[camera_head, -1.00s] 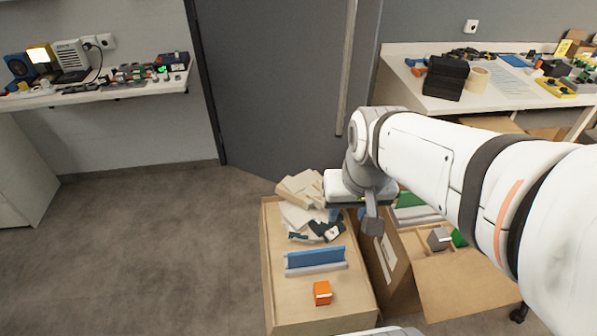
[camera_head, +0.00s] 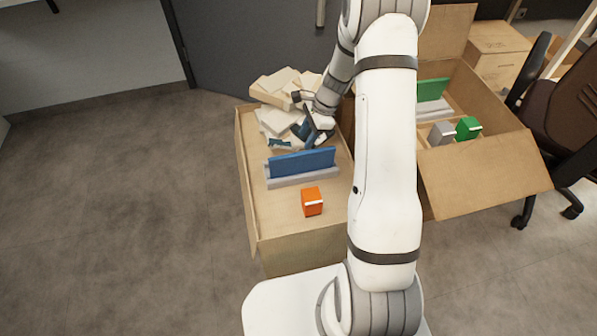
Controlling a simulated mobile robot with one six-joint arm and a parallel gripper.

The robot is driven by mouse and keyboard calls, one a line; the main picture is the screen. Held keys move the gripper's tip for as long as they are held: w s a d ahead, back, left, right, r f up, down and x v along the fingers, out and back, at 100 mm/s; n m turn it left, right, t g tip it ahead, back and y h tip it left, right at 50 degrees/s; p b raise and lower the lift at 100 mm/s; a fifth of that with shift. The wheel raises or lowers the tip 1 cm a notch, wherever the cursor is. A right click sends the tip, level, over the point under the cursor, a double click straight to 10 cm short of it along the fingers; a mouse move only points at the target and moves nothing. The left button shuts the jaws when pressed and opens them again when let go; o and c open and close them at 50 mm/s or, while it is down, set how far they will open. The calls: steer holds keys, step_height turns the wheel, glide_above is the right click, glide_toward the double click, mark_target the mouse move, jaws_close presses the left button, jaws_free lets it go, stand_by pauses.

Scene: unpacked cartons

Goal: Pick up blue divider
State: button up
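The blue divider (camera_head: 302,161) is a long flat upright panel in a pale grey holder (camera_head: 305,179), on the left tan carton (camera_head: 295,240) in the head view. My gripper (camera_head: 314,136) is just behind the divider's right half, over the pale packing pieces. It appears apart from the divider. Its fingers are small, dark and partly lost against the clutter, so their opening is unclear.
An orange block (camera_head: 312,201) stands in front of the divider. Pale packing pieces (camera_head: 275,84) pile up behind it. At right, an open carton (camera_head: 485,180) holds a green divider (camera_head: 432,89), a grey block (camera_head: 441,133) and a green block (camera_head: 468,128). An office chair (camera_head: 560,110) stands beyond.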

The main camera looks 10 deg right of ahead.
mark_target(303, 153)
steer(key=shift+m, duration=0.4)
steer(key=f, duration=0.3)
steer(key=f+b, duration=0.1)
steer(key=shift+w+a+f, duration=0.2)
steer(key=shift+a+f, duration=0.1)
steer(key=shift+f, duration=0.1)
steer(key=b+x, duration=0.2)
steer(key=x, duration=0.1)
steer(key=b+x, duration=0.1)
steer(key=x, duration=0.1)
steer(key=shift+s+d+f, duration=0.1)
steer(key=shift+s+f, duration=0.2)
steer(key=shift+s, duration=0.1)
steer(key=shift+r, duration=0.15)
jaws_close()
